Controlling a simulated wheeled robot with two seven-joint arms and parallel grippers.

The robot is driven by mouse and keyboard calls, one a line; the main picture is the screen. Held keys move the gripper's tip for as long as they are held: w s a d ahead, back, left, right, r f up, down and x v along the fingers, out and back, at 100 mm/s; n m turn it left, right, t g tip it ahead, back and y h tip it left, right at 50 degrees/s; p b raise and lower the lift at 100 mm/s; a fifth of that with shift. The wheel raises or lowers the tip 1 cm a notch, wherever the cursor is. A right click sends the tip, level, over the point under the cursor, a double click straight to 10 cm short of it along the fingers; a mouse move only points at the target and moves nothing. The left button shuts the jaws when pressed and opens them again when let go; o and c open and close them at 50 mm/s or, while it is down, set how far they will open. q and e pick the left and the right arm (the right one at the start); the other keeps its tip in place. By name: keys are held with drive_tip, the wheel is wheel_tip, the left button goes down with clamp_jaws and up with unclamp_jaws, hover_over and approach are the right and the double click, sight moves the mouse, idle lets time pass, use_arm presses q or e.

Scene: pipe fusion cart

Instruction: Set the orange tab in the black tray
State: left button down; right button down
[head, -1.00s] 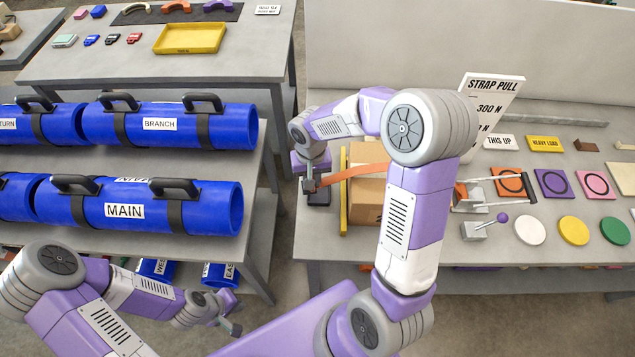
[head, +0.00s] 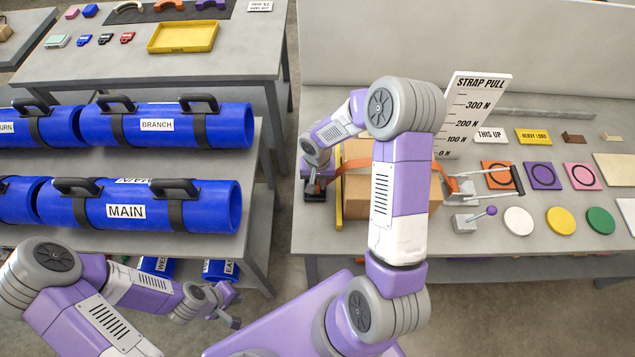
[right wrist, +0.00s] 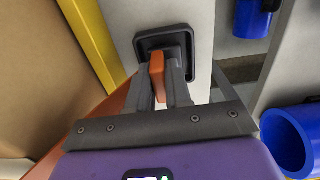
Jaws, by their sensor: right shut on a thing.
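The orange tab (right wrist: 157,75) is pinched between the two fingers of my right gripper (right wrist: 168,78) in the right wrist view. The fingertips and the tab's far end overlap the black tray (right wrist: 146,43), a small square dish with a raised rim; whether the tab touches its floor I cannot tell. In the head view my right gripper (head: 314,186) is at the black tray (head: 308,196), left of the cardboard box (head: 354,203). My left gripper (head: 232,308) is low beside the pipe rack, apart from the tray, its jaw opening unclear.
An orange strap (head: 357,163) runs over the box; a yellow upright bar (head: 339,190) stands between box and tray. A ratchet (head: 462,190) and a lever block (head: 467,220) lie right of the box. Blue pipes (head: 170,203) fill the left rack.

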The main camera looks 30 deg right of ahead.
drive_tip(key=shift+w+f, duration=0.1)
drive_tip(key=shift+f, duration=0.3)
drive_tip(key=shift+f, duration=0.15)
drive_tip(key=c, duration=1.1)
unclamp_jaws()
drive_tip(key=shift+o, duration=0.2)
drive_tip(key=shift+r, duration=0.35)
wheel_tip(320, 180, up, 12)
drive_tip(key=p, duration=0.1)
